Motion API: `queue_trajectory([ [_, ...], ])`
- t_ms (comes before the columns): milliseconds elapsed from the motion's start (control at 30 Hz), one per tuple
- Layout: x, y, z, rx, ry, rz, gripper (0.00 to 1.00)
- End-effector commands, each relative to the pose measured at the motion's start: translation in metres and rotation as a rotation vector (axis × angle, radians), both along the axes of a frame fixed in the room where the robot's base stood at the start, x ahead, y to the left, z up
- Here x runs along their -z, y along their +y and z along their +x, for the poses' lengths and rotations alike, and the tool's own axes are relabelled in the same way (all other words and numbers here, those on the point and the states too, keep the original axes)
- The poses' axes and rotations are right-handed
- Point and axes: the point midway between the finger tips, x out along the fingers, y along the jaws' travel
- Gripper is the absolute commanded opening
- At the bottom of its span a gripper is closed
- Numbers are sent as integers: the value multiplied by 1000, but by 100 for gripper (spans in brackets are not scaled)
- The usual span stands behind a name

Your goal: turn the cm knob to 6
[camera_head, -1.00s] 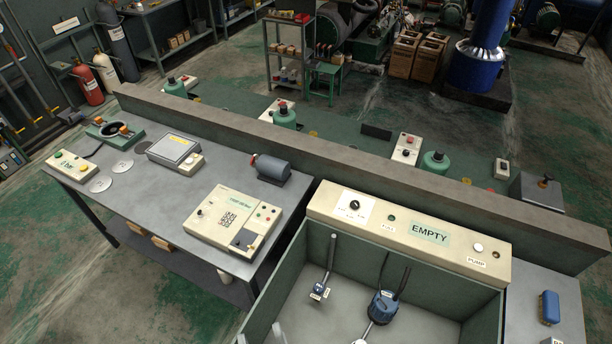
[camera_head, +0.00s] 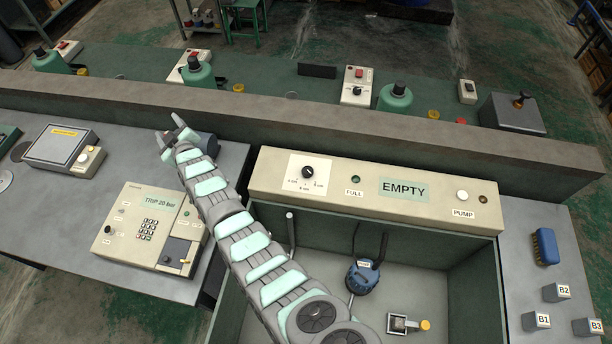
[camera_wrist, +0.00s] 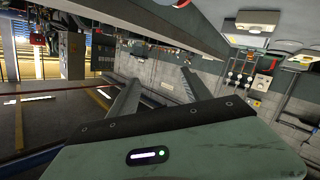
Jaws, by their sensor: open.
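The black cm knob (camera_head: 308,171) sits on a white plate (camera_head: 300,181) at the left of the cream panel (camera_head: 370,192) in the head view. Small cm labels surround it, too small to read surely, and so is its pointer. My gripper (camera_head: 168,125) is up and to the left of the knob, well apart from it, over the table near the dark grey motor (camera_head: 203,145). Its fingers are spread and empty. The wrist view shows the spread fingers (camera_wrist: 160,76) against the distant room; the knob cannot be made out there.
The panel has a FULL lamp (camera_head: 355,179), an EMPTY display (camera_head: 403,189) and a PUMP button (camera_head: 462,196). Below is an open tank with a blue device (camera_head: 362,277). A keypad box (camera_head: 150,230) stands left. A long ledge (camera_head: 330,140) runs behind the panel.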

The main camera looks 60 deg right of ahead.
Motion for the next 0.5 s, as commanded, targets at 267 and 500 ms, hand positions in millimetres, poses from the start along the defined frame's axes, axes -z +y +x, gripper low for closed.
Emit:
queue_trajectory([
  [267, 64, -110, -55, -73, 506, 54, 57],
  [500, 87, -161, -189, -188, 942, 155, 57],
])
